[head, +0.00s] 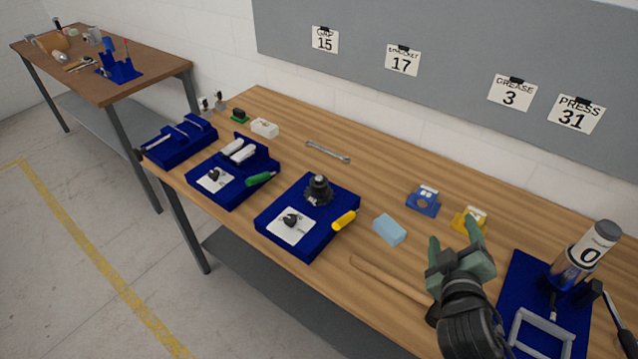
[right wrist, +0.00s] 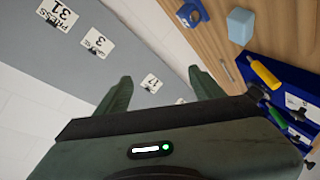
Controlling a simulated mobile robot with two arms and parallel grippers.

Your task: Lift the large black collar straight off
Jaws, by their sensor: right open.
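A black stepped round part (head: 319,188), which looks like the large black collar, stands upright near the back of a blue tray (head: 335,230) in the middle of the bench. Whether it is one piece or several stacked is too small to tell. My right gripper (head: 455,235) is open and empty, raised over the bench to the right of that tray and well apart from the black part. Its two green fingers also show in the right wrist view (right wrist: 160,78), pointing toward the wall. My left gripper is not in view.
On the same tray lie a white card (head: 287,236) with a small black piece and a yellow-handled tool (head: 344,220). A light blue block (head: 389,229) and a wooden stick (head: 385,280) lie between tray and gripper. A press (head: 575,268) stands at right.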

